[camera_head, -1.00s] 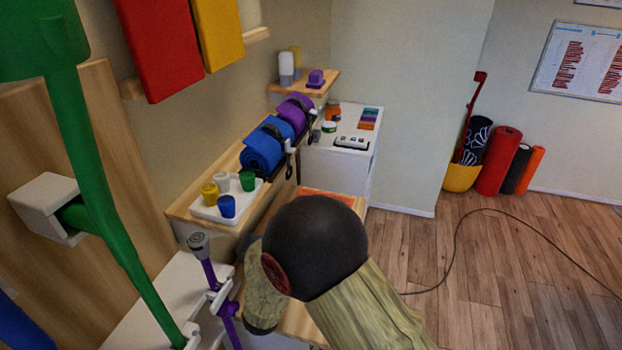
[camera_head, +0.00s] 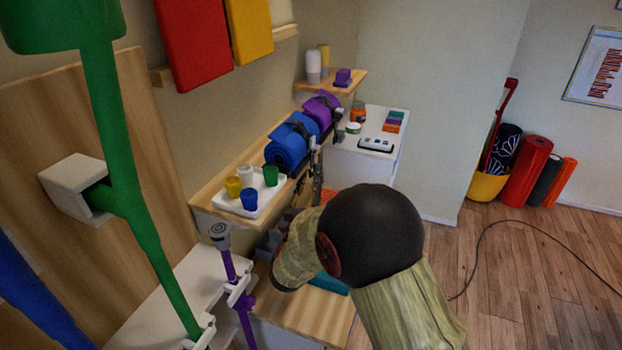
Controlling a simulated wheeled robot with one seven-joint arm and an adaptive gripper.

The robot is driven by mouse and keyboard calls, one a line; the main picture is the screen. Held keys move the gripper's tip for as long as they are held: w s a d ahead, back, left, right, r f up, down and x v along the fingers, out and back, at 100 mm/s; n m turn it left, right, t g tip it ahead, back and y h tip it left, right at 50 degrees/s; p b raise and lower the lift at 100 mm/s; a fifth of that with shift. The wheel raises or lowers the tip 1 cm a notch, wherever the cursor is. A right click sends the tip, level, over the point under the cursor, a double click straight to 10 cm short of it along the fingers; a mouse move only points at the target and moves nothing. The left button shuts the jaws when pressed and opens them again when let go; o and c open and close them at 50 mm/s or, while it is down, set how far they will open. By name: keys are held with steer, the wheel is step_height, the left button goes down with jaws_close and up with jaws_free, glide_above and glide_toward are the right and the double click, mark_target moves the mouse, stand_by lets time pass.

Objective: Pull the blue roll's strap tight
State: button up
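The blue roll (camera_head: 289,143) lies on the wooden wall shelf, with a dark strap (camera_head: 299,127) around it. A strap end with a light buckle or clip seems to hang at its right front side, too small to tell how tight it is. A purple roll (camera_head: 322,108) with its own dark strap lies right behind it. My arm, with a black round joint and pale greenish links, fills the lower middle. A grey part of it shows left of the arm, below the shelf; my gripper's fingers cannot be made out, as the arm hides them.
A white tray (camera_head: 236,212) with several small coloured cups stands on the shelf's near end. A purple crutch (camera_head: 232,272) and a green one (camera_head: 140,220) stand at left. A white cabinet (camera_head: 372,158) stands behind.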

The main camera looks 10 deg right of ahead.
steer(key=shift+c, duration=1.3)
jaws_close()
